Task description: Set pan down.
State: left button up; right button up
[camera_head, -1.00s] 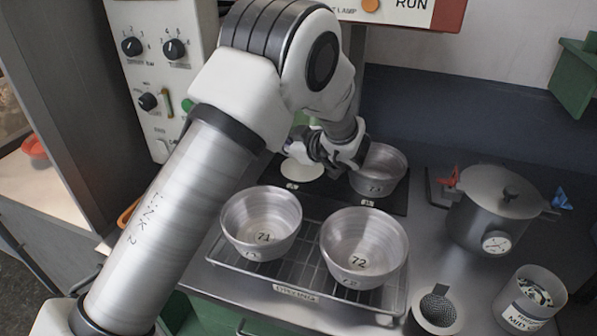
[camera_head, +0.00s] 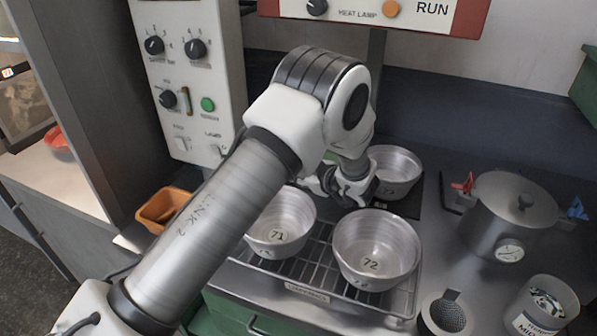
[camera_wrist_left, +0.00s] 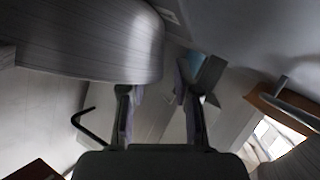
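Three metal pans show in the head view. Pan 71 (camera_head: 279,224) and pan 72 (camera_head: 376,247) stand upright on a wire rack (camera_head: 312,272). The third pan (camera_head: 396,171) stands behind them on a dark mat (camera_head: 408,208), its number partly hidden. My left gripper (camera_head: 340,188) is low, to the left of this back pan and behind pans 71 and 72. In the left wrist view its two fingers (camera_wrist_left: 158,100) are apart with nothing between them, and a large metal pan wall (camera_wrist_left: 90,40) fills the upper left, close to one fingertip. My right gripper is out of view.
A lidded pot (camera_head: 497,222) with red and blue handles stands at the right. A mesh-topped cup (camera_head: 447,312) and a labelled tin (camera_head: 540,306) stand at the front right. A control panel (camera_head: 193,85) rises at the left, with an orange bin (camera_head: 162,208) below it.

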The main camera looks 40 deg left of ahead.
pick_arm(q)
jog(key=shift+d+r+p, duration=0.15)
jog(key=shift+r+p, duration=0.15)
jog(key=p+v, duration=0.7)
jog(key=v, duration=0.4)
jog(key=shift+d, duration=0.25)
jog(key=shift+r, duration=0.15)
